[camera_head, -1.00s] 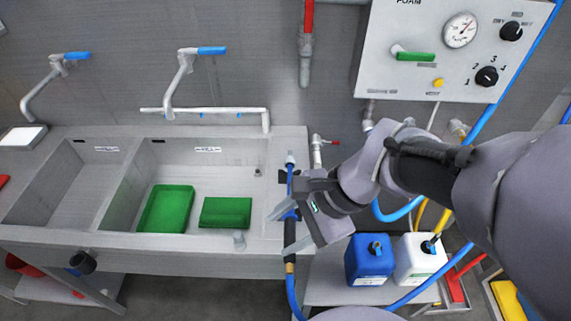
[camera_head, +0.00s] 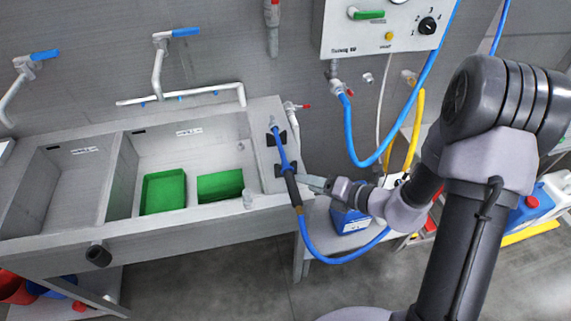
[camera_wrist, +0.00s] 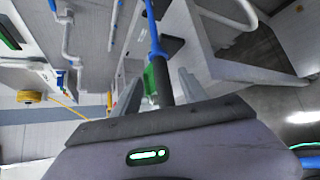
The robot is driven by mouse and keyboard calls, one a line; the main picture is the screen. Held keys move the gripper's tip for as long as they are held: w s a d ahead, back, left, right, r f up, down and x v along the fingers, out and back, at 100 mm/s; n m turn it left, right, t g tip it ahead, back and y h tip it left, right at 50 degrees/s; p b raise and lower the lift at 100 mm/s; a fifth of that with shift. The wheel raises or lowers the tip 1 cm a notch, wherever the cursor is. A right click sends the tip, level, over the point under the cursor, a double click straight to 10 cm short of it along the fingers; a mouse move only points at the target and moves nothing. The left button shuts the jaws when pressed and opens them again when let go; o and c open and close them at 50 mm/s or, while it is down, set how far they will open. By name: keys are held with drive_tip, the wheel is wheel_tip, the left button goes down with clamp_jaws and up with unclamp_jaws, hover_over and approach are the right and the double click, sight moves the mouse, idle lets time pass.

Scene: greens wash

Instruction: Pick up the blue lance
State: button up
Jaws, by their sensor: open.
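The blue lance (camera_head: 280,150) rests on dark holders on the drainboard at the right end of the sink. Its dark grip (camera_head: 293,190) hangs over the front edge, and a blue hose runs down from it. My gripper (camera_head: 306,181) is open, with its fingertips close to the right side of the grip. In the wrist view the lance (camera_wrist: 153,32) runs upward, and its dark grip (camera_wrist: 164,82) appears between my two open fingers (camera_wrist: 159,90). I cannot tell whether the fingers touch it.
Two green trays (camera_head: 163,192) lie in the right basin of the steel sink (camera_head: 180,223). A blue canister (camera_head: 349,221) stands under my arm. The blue hose (camera_head: 327,258) loops right below my gripper. A control panel (camera_head: 350,42) is on the wall.

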sight(285, 164)
drive_tip(key=x, duration=0.1)
drive_tip(key=b+x, duration=0.1)
drive_tip(key=x, duration=0.1)
drive_tip(key=b+x, duration=0.1)
drive_tip(key=x, duration=0.1)
drive_tip(key=shift+s+a+f, duration=0.15)
drive_tip(key=shift+a+f, duration=0.15)
drive_tip(key=c, duration=0.9)
drive_tip(key=shift+r, duration=0.1)
